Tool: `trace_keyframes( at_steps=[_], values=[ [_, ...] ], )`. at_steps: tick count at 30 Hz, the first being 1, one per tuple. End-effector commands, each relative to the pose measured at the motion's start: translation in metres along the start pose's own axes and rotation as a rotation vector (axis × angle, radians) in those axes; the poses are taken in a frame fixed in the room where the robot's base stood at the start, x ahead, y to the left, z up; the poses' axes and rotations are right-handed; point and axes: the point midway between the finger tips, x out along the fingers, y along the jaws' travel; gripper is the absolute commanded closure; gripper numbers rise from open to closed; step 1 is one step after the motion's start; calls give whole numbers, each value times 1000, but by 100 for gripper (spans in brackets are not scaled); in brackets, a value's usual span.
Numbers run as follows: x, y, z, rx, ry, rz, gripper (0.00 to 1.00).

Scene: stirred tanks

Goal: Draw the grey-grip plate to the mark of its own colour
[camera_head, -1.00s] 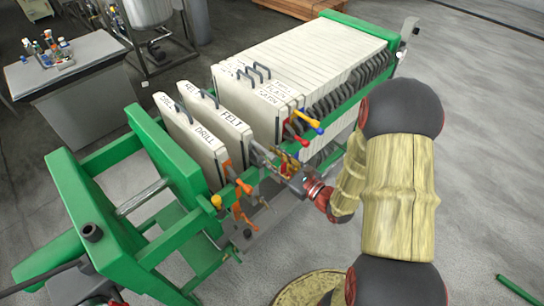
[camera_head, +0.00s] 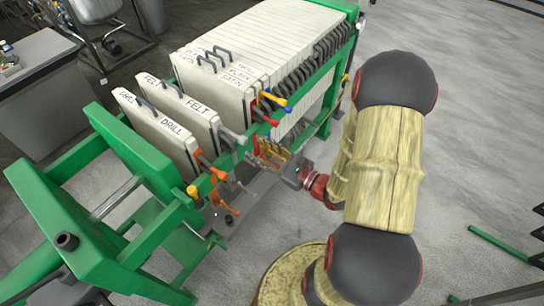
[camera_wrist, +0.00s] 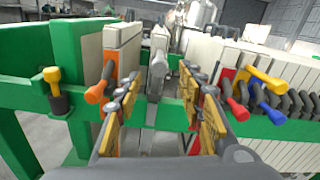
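The grey-grip plate (camera_head: 189,120) is a pale slab lettered FELT, standing upright in the green press frame. My gripper (camera_wrist: 160,112) is open and empty, with one finger on each side of the line to that grip. In the head view my gripper (camera_head: 268,152) is beside the near rail, apart from the grip. I cannot make out a grey mark.
The DRILL plate (camera_head: 158,130) with an orange grip (camera_wrist: 96,94) stands left of FELT. Right of it is the main plate stack (camera_head: 265,48), with red (camera_wrist: 237,108), yellow (camera_wrist: 266,79) and blue grips (camera_wrist: 270,112). A yellow knob (camera_wrist: 52,78) rises from the green rail (camera_wrist: 28,97) at left.

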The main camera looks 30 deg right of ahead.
Motion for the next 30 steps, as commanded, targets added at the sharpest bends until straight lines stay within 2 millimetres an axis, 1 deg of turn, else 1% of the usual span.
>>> trace_keyframes(
  at_steps=[1, 6, 12, 18, 30],
  values=[
    [-8, -2, 0, 0, 1, -6, 61],
    [-29, -1, 0, 1, 1, -4, 61],
    [-46, -1, 0, 0, 0, -2, 61],
    [-51, 0, 0, 0, -1, 0, 61],
    [-51, 0, 0, 0, -1, 1, 61]
  ],
)
